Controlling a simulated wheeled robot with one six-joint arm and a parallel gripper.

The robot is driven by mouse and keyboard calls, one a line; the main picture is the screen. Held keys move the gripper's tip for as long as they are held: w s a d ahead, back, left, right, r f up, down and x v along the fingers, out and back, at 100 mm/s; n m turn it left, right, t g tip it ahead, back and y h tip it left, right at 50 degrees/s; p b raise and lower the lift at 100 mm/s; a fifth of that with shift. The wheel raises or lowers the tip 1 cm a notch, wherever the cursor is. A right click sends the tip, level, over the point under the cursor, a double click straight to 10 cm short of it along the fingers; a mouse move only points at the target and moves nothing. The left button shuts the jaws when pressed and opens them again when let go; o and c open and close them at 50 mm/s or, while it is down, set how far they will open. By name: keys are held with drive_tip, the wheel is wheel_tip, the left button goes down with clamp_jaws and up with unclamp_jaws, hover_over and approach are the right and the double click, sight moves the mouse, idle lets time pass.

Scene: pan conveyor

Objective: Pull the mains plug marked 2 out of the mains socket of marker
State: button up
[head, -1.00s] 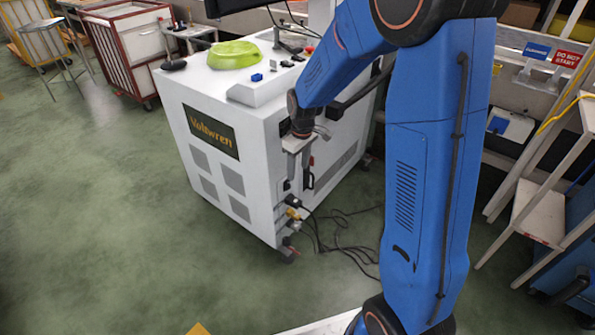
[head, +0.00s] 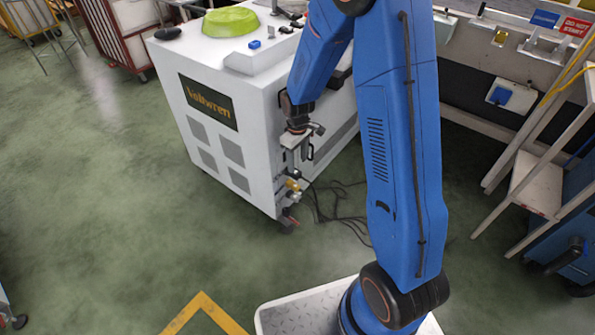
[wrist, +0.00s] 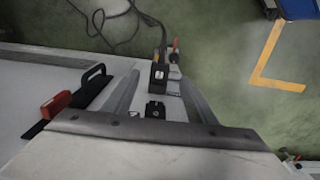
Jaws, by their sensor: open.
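My gripper (head: 296,157) is open at the side of the white Voltwren cabinet (head: 235,75), just above a column of plugs. In the wrist view its two fingers (wrist: 158,88) stand apart. A black plug (wrist: 159,74) with a small pale mark shows between the fingertips, and I see no finger touching it. The mark is too small to read as a number. A small black socket (wrist: 155,109) lies nearer my palm, also between the fingers. In the head view a yellow plug (head: 292,185) sits below my gripper. The marker of each socket is unreadable.
Black cables (wrist: 120,22) hang from the plugs and lie on the floor. A black handle and a red part (wrist: 55,104) stick out of the cabinet left of my fingers.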

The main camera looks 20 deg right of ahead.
sight(298, 173)
drive_tip(key=shift+f, duration=3.05)
clamp_jaws()
